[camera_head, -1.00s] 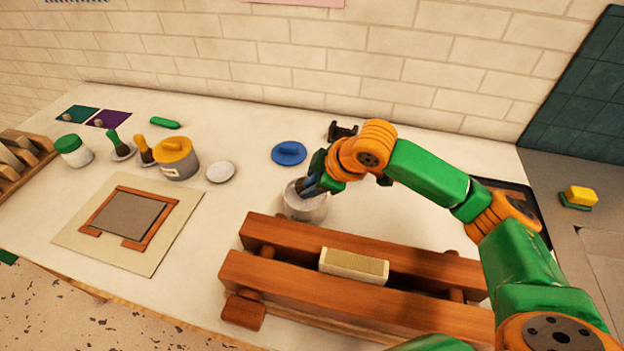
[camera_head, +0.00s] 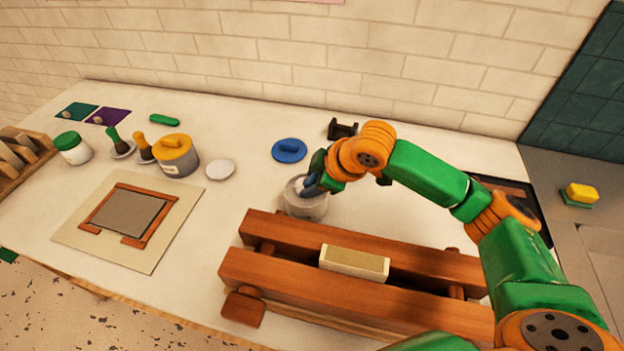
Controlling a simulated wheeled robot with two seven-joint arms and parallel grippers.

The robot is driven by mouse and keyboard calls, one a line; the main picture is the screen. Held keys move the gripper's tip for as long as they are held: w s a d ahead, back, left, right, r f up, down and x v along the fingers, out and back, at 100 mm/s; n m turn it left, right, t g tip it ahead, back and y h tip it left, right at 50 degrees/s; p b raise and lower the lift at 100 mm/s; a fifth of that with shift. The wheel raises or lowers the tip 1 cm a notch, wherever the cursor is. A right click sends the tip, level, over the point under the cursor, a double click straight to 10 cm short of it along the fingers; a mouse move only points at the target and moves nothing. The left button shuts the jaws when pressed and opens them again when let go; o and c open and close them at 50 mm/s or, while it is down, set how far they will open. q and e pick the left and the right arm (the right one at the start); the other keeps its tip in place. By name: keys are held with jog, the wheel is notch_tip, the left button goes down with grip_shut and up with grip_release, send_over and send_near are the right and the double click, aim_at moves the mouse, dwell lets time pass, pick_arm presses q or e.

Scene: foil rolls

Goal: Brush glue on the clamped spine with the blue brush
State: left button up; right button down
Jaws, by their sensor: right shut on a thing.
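My right gripper (camera_head: 316,180) is at the mouth of an open grey-white pot (camera_head: 304,205), on its right side. It is shut on the blue brush (camera_head: 311,188), which points down into the pot. The brush's bristles are hidden inside the pot. A book block with its pale spine (camera_head: 355,262) up is clamped between two wooden beams of a press (camera_head: 300,278), in front of the pot. My left gripper is not in view.
A blue lid (camera_head: 289,150) lies behind the pot. Left are a yellow-lidded pot (camera_head: 176,156), a white dish (camera_head: 220,169), green (camera_head: 118,142) and yellow (camera_head: 143,147) brushes, a green-lidded jar (camera_head: 72,148) and a framed board (camera_head: 130,216). A black object (camera_head: 342,130) stands behind my gripper.

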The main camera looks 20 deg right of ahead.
aim_at(312, 173)
jog(key=shift+s+f+p, duration=0.1)
jog(key=shift+f+p, duration=0.05)
jog(key=shift+p, duration=0.25)
dwell(1.0)
notch_tip(312, 173, up, 5)
jog(key=p, duration=0.6)
jog(key=shift+r+p, duration=0.35)
jog(key=shift+r, duration=0.7)
